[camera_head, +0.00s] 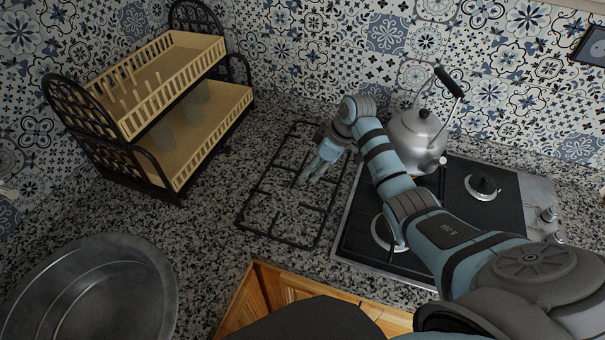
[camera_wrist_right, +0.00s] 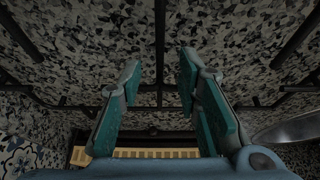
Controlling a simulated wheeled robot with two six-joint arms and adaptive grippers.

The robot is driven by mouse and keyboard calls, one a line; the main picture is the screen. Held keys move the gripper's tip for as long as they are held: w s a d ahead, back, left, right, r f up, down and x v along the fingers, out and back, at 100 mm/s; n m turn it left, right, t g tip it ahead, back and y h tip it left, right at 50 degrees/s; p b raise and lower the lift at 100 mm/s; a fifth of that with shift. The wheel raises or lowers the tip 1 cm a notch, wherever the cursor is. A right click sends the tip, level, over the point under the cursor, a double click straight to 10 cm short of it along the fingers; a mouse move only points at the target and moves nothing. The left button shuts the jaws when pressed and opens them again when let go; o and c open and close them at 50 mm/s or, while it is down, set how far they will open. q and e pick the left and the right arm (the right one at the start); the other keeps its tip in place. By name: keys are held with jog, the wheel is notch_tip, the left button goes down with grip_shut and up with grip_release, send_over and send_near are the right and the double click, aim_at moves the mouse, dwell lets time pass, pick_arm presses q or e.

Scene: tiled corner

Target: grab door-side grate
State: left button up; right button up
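A black metal grate (camera_head: 267,174) lies on the speckled counter, left of the stove, and its bars also show in the wrist view (camera_wrist_right: 160,45). My right gripper (camera_head: 311,174) reaches over the grate from the right, pointing down at its middle. In the wrist view the right gripper's two teal fingers (camera_wrist_right: 159,75) are apart, with one grate bar showing in the gap between them. I cannot tell whether the fingers touch the grate. My left gripper is not in view.
A dish rack (camera_head: 186,172) stands at the left, and a round metal sink (camera_head: 160,272) lies at the lower left. The tiled wall closes the back.

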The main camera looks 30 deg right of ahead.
aim_at(311, 175)
jog(key=x, duration=0.3)
jog(key=shift+d+f, duration=0.1)
jog(key=shift+s, duration=0.1)
jog(key=shift+c, duration=0.6)
grip_shut()
